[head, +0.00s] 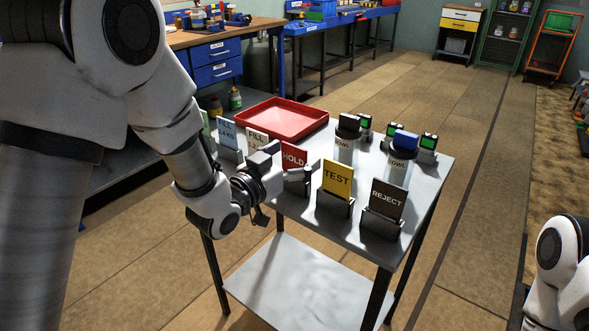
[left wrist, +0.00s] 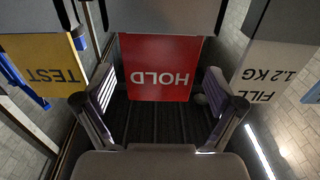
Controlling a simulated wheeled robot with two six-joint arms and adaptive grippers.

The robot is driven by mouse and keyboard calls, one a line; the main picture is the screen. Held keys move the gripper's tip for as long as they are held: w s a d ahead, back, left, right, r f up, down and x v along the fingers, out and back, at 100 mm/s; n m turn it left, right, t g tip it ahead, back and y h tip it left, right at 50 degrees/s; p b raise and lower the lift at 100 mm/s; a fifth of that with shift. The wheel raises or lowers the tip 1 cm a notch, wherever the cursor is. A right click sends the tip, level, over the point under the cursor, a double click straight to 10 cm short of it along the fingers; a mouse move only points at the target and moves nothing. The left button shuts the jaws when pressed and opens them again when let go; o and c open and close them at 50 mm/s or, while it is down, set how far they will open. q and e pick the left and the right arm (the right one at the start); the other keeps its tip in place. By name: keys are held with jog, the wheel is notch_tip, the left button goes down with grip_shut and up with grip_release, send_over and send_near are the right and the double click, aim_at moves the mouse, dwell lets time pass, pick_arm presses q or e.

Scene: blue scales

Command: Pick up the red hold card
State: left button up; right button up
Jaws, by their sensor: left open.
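The red hold card (head: 293,159) stands upright in a dark holder on the small grey table. In the left wrist view the red hold card (left wrist: 160,68) appears upside down, between the two fingers. My left gripper (head: 285,172) is at the card; in the left wrist view my left gripper (left wrist: 160,100) is open, one finger on each side of the card. Gaps show between the fingers and the card's edges. The lower part of the card and its holder are partly hidden by the gripper in the head view. My right gripper is not in view.
The yellow TEST card (head: 337,179) and brown REJECT card (head: 387,199) stand right of the hold card. The FILL card (head: 257,139) stands left of it. A red tray (head: 283,118) and two scales with jars (head: 347,138) are behind on the table (head: 433,180).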

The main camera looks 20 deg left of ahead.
pick_arm(q)
jog(key=c, duration=1.1)
